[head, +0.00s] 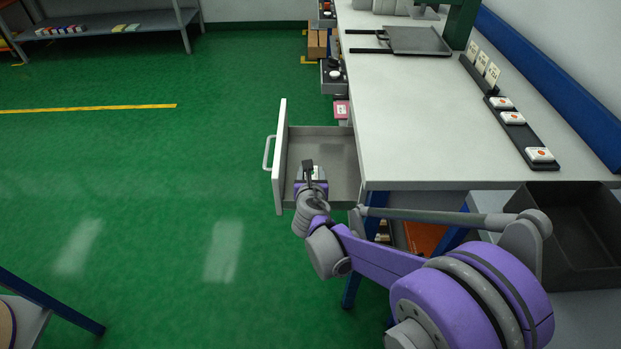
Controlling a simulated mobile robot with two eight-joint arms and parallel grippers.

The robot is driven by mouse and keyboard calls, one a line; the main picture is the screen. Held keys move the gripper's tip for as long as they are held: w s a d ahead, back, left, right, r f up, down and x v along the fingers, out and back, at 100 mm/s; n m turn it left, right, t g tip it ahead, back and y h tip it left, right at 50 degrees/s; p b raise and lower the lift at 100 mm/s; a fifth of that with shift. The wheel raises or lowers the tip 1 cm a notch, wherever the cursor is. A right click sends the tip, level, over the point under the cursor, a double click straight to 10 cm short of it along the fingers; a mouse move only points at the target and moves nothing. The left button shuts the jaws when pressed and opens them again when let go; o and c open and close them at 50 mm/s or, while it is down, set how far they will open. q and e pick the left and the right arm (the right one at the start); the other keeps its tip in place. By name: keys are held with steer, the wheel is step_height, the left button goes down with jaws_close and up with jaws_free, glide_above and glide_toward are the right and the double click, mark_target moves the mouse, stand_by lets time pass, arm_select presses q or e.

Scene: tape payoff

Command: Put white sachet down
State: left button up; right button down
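A small pale patch, which looks like the white sachet (317,173), shows at the fingers of my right gripper (309,172). The gripper points into the open drawer (338,150) at the left side of the workbench. Its wrist hides most of the fingers. I cannot tell whether they are closed on the sachet or whether it rests on the drawer floor. The visible part of the drawer floor is bare grey. My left gripper is not in view.
The drawer front (280,160) with its handle stands out over the green floor. The workbench top (420,120) is mostly clear. A dark strip with white-and-orange items (541,155) lies along its right side. A black bin (570,235) stands at the near right corner.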

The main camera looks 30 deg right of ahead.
steer(key=shift+w+f, duration=0.1)
steer(key=shift+f, duration=0.75)
steer(key=shift+f+b, duration=0.55)
steer(key=shift+f, duration=0.05)
steer(key=shift+c, duration=1.3)
jaws_free()
steer(key=shift+r, duration=0.1)
